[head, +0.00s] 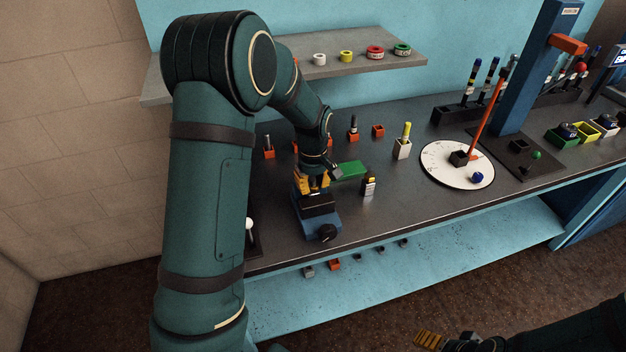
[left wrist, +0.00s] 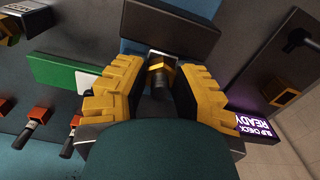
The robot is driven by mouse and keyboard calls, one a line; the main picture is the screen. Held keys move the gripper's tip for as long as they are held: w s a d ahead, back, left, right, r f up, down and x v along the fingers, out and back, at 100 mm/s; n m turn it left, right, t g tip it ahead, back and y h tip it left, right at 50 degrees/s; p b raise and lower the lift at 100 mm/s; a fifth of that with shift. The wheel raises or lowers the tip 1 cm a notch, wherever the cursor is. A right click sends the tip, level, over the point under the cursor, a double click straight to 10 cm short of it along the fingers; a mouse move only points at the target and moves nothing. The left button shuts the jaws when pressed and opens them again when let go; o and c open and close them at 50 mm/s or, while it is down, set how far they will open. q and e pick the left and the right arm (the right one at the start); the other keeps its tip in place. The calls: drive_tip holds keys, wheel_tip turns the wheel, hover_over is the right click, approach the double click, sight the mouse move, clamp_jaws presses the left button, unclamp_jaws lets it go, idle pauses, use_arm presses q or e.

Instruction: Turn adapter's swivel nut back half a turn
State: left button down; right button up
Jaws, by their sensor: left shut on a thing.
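The adapter (left wrist: 157,84) shows in the left wrist view as a dark metal fitting with a brass-coloured nut (left wrist: 164,75). It sits between the yellow fingers of my left gripper (left wrist: 160,92), which is shut on the swivel nut. In the head view my left gripper (head: 312,184) points down over a blue vise (head: 318,222) with dark jaws and a black knob. The fingers and arm hide the adapter in the head view. My right gripper (head: 430,340) is partly in view at the bottom edge, away from the bench; its opening is unclear.
A white round dial (head: 440,170) and blue post (head: 522,75) are further right. A grey shelf (head: 270,73) with coloured rings hangs behind. The bench front centre is clear.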

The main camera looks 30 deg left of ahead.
use_arm(q)
drive_tip(key=n+p, duration=0.1)
drive_tip(key=n, duration=0.2)
drive_tip(key=shift+s, duration=0.1)
drive_tip(key=shift+f+n+p, duration=0.1)
drive_tip(key=shift+n+p, duration=0.35)
drive_tip(key=shift+n, duration=0.05)
drive_tip(key=c, duration=0.7)
unclamp_jaws()
wheel_tip(320, 180, up, 12)
drive_tip(key=shift+r, duration=0.1)
idle(0.5)
